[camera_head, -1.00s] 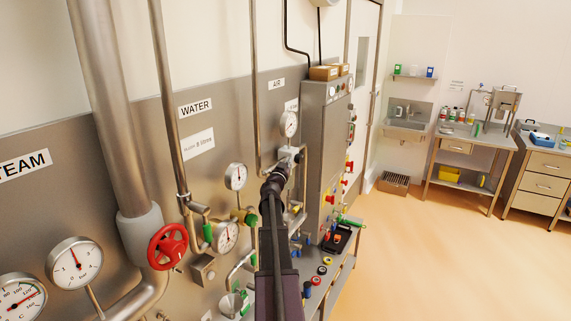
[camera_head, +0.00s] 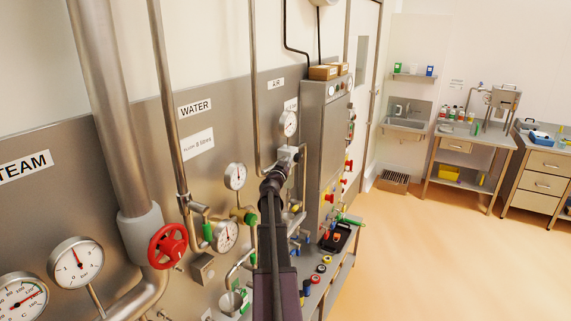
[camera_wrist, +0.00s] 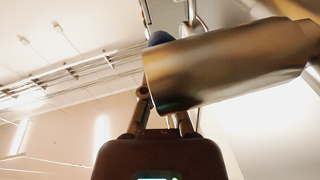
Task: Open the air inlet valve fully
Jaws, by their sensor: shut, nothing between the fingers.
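My gripper (camera_head: 286,156) is at the air line, below the AIR label (camera_head: 276,84) and the round air gauge (camera_head: 289,123) in the head view. In the wrist view my gripper (camera_wrist: 162,108) is shut and empty. A large brushed-metal cylinder (camera_wrist: 225,65) crosses just beyond the fingertips, and I cannot tell whether they touch it. A small blue piece (camera_wrist: 158,38) shows behind its upper left edge and may be the valve's handle. In the head view my arm hides the air valve, so its position cannot be read.
A grey cabinet (camera_head: 326,150) stands close on the right of my gripper. The red steam handwheel (camera_head: 168,246) and the water gauge (camera_head: 235,176) are to the left. A bench with coloured knobs lies below right. The orange floor (camera_head: 430,260) is clear.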

